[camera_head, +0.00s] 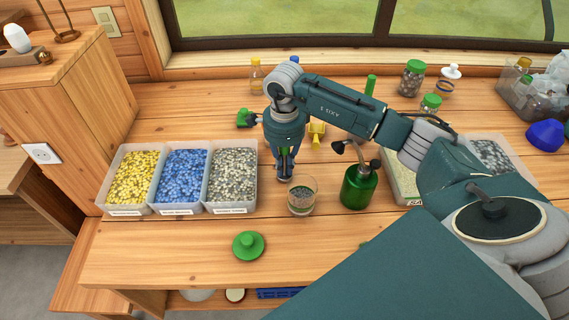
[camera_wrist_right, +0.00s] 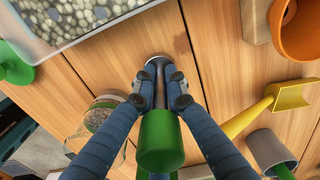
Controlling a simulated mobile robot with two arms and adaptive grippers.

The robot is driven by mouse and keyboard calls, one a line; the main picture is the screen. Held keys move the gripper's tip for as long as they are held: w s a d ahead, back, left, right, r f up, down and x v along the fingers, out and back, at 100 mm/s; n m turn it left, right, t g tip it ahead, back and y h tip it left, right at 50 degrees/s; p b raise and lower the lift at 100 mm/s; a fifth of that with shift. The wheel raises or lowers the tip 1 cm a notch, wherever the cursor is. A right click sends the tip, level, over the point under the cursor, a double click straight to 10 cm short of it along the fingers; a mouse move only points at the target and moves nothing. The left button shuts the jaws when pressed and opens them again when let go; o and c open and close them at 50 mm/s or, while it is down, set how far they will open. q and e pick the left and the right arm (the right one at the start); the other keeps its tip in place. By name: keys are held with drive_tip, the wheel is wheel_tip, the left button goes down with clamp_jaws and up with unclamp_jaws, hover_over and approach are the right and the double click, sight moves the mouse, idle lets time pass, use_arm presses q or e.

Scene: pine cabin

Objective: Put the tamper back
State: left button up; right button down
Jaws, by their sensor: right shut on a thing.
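My right gripper (camera_head: 285,170) is over the table just behind and left of the glass (camera_head: 301,198). In the head view the fingers hide most of the tamper. The glass holds layered pebbles and also shows in the right wrist view (camera_wrist_right: 104,116), apart from the fingers. My left gripper is not in view.
Trays of yellow, blue and grey pebbles (camera_head: 183,178) stand to the left. A green sprayer (camera_head: 359,187) is right of the glass, and a yellow scoop (camera_head: 317,130) lies behind. A green knobbed lid (camera_head: 248,245) lies in front. The front edge is mostly clear.

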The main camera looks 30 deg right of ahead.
drive_tip(key=shift+f, duration=0.3)
drive_tip(key=c, duration=1.8)
unclamp_jaws()
drive_tip(key=shift+o, duration=0.2)
drive_tip(key=shift+r, duration=0.25)
drive_tip(key=shift+w+r, duration=0.1)
drive_tip(key=shift+r, duration=0.15)
wheel_tip(320, 180, up, 11)
drive_tip(key=b, duration=0.3)
drive_tip(key=shift+r, duration=0.2)
